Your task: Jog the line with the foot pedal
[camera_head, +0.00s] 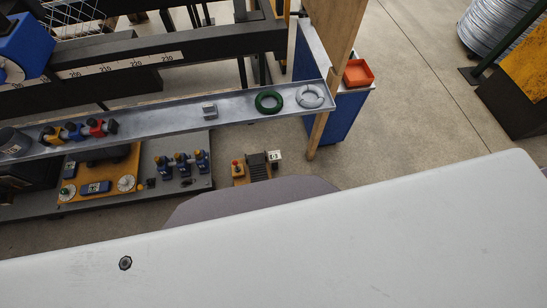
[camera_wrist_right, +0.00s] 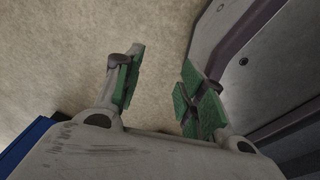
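A foot pedal (camera_head: 258,168) with a black ridged tread and a small white tag (camera_head: 274,155) sits low on the floor, just past my base in the head view. A red button on a yellow box (camera_head: 237,170) is at its left side. My right gripper (camera_wrist_right: 160,80) shows only in the right wrist view. Its green-padded fingers are apart with nothing between them, over bare floor. The pedal does not show in that view. My left gripper is in neither view.
A control panel (camera_head: 95,187) lies left of the pedal.

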